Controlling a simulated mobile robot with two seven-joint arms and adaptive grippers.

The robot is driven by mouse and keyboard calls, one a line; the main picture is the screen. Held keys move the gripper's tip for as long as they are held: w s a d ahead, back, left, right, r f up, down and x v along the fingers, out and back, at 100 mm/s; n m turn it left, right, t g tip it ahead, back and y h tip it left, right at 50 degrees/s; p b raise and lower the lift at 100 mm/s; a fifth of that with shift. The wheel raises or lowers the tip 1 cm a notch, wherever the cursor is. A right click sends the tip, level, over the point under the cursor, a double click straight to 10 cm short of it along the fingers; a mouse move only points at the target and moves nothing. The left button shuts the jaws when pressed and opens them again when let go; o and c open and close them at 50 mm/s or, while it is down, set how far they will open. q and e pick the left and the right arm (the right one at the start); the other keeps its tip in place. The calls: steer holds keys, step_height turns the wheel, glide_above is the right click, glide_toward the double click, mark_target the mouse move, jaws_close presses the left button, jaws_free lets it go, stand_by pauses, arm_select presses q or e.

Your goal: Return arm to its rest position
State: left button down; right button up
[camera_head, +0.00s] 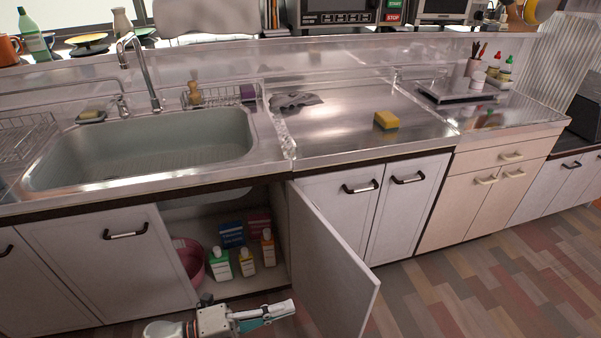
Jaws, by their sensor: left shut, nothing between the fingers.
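My left arm (170,329) shows at the bottom of the head view, low in front of the open cabinet under the sink. My left gripper (286,310) points to the right, near the lower part of the open cabinet door (338,268). It is shut and holds nothing. I cannot tell whether it touches the door. My right gripper is not in view.
The cabinet holds a pink tub (190,258), several bottles such as a green one (220,265), and a blue box (232,234). Above are the sink (140,150) and a counter with a yellow sponge (386,120). Floor (480,285) to the right is clear.

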arm_select(q)
steer(key=a+r+n+t+y+p, duration=0.4)
steer(key=a+n+t+y+p, duration=0.4)
steer(key=n, duration=0.8)
steer(key=s+a+f+n+g+y, duration=0.2)
steer(key=s+a+f+n+y, duration=0.1)
steer(key=s+f+n, duration=0.2)
steer(key=s+a+f+n+g+y+p, duration=0.1)
steer(key=s+a+f+n+g+y, duration=0.1)
steer(key=s, duration=0.6)
step_height(320, 180, down, 3)
steer(key=a+n+y, duration=0.1)
steer(key=a+n, duration=0.1)
steer(key=n, duration=0.2)
steer(key=shift+s+a+n, duration=0.25)
steer(key=shift+s+n, duration=0.1)
steer(key=shift+n, duration=0.05)
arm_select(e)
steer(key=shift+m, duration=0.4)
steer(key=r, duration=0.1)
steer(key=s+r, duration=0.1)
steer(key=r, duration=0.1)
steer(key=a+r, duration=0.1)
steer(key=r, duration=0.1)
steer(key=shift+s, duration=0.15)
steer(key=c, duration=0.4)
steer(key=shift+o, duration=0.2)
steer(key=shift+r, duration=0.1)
